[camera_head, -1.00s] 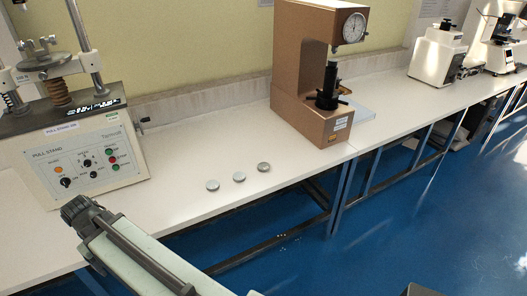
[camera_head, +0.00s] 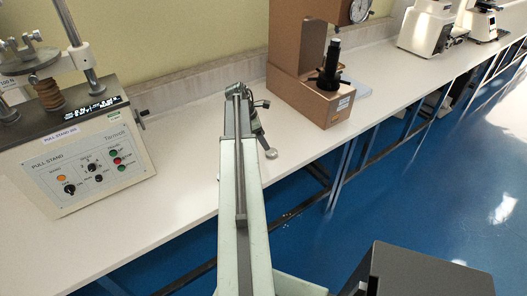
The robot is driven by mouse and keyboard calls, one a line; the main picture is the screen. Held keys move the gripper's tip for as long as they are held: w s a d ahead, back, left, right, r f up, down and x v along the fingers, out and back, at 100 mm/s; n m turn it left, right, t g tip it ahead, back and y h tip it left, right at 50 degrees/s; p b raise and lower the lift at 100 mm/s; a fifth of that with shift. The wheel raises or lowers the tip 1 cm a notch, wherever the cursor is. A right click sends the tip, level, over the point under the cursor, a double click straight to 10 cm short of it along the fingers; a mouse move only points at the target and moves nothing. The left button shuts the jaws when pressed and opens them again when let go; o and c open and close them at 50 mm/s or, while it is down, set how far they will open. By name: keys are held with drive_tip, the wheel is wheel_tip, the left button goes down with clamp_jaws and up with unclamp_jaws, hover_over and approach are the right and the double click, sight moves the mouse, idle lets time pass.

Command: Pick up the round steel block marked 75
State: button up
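One round steel block (camera_head: 271,154) shows on the white bench just beyond the end of my arm. Its marking is too small to read, so I cannot tell whether it is the one marked 75. The other two round blocks seen earlier are hidden behind my arm. My gripper (camera_head: 264,142) points down at the end of my arm, close to the visible block in the picture. Its fingers are too small and partly covered, so their opening and any contact with the block cannot be made out.
A pull stand (camera_head: 85,160) with a button panel stands on the bench at left. A brown hardness tester (camera_head: 297,75) stands behind and right of the block. More white machines (camera_head: 428,30) are farther right. The bench (camera_head: 180,175) is clear between pull stand and arm.

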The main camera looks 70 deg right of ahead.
sight(271, 152)
drive_tip(key=shift+b+x, duration=1.65)
drive_tip(key=shift+x, duration=0.1)
drive_tip(key=b+x, duration=0.4)
drive_tip(key=shift+f, duration=0.35)
drive_tip(key=shift+a+r, duration=0.1)
drive_tip(key=shift+r, duration=0.1)
clamp_jaws()
drive_tip(key=shift+r, duration=0.1)
